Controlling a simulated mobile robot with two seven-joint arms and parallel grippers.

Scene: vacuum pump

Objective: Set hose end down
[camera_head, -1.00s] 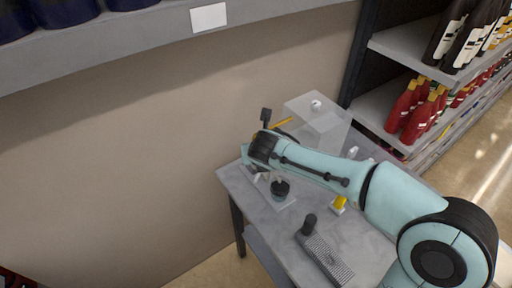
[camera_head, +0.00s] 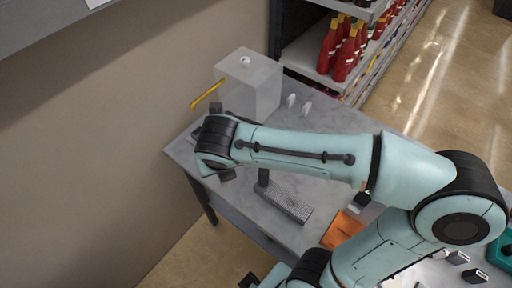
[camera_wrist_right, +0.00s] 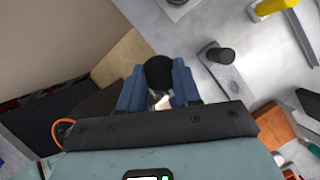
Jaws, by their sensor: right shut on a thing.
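My right gripper (camera_wrist_right: 158,92) shows in the right wrist view with its blue fingers on either side of a dark, round-topped piece (camera_wrist_right: 158,72). It is shut on this piece, which I take for the hose end. A small pale part shows under it. In the head view my right wrist is over the far left corner of the grey table (camera_head: 180,150). The wrist hides the fingers and the piece there, so I cannot tell whether the piece touches the table. My left gripper cannot be made out.
A translucent box (camera_head: 250,85) with a yellow bar (camera_head: 207,95) stands at the table's back. A ribbed grey block with a dark post (camera_head: 285,200) and an orange thing (camera_head: 342,230) lie nearer. Shelves with red bottles (camera_head: 345,50) stand behind.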

